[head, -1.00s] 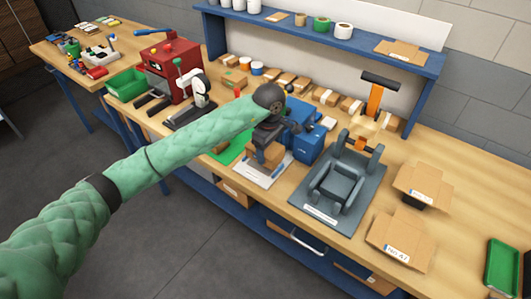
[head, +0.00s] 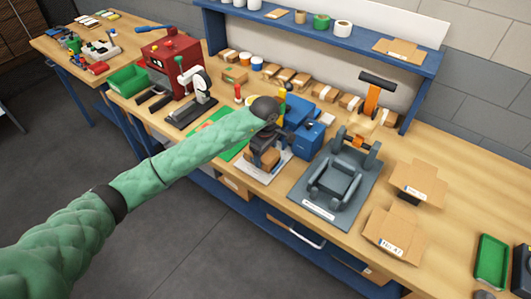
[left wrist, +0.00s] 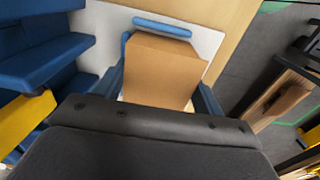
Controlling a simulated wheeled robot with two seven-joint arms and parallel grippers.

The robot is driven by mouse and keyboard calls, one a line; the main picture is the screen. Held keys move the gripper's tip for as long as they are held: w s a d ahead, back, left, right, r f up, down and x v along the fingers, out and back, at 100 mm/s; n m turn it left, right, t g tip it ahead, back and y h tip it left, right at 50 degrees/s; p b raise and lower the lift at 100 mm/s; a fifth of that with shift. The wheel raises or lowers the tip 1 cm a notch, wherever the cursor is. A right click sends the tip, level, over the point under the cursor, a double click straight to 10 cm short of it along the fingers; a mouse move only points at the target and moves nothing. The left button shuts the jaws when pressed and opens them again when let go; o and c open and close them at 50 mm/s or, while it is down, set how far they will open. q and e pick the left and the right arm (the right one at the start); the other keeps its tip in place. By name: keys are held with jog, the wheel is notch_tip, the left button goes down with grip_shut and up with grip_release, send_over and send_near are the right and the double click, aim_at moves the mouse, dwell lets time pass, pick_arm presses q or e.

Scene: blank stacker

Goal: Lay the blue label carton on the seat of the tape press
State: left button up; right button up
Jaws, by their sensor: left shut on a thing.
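My left gripper (head: 265,142) is shut on a brown carton (head: 266,158) above a white plate (head: 250,171), beside a blue machine. In the left wrist view the carton (left wrist: 162,70) lies between blue side pieces, with a blue rounded bar at its far edge. The dark gripper body hides its near end, and I see no label on it. I cannot tell whether the carton touches the plate. The grey tape press (head: 318,207) stands to the right, with an orange lever and black handle. Its seat (head: 337,185) looks empty. My right gripper is not in view.
The blue machine (head: 308,141) stands between my gripper and the tape press. Open cardboard blanks (head: 392,232) lie right of the press, with a green tray (head: 491,261) beyond. A red machine (head: 170,62) stands at left. A blue shelf (head: 300,38) spans the back.

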pick_arm(q)
jog(key=shift+f, duration=0.15)
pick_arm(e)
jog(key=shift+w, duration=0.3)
pick_arm(q)
jog(key=o, duration=0.8)
jog(key=shift+o, duration=0.9)
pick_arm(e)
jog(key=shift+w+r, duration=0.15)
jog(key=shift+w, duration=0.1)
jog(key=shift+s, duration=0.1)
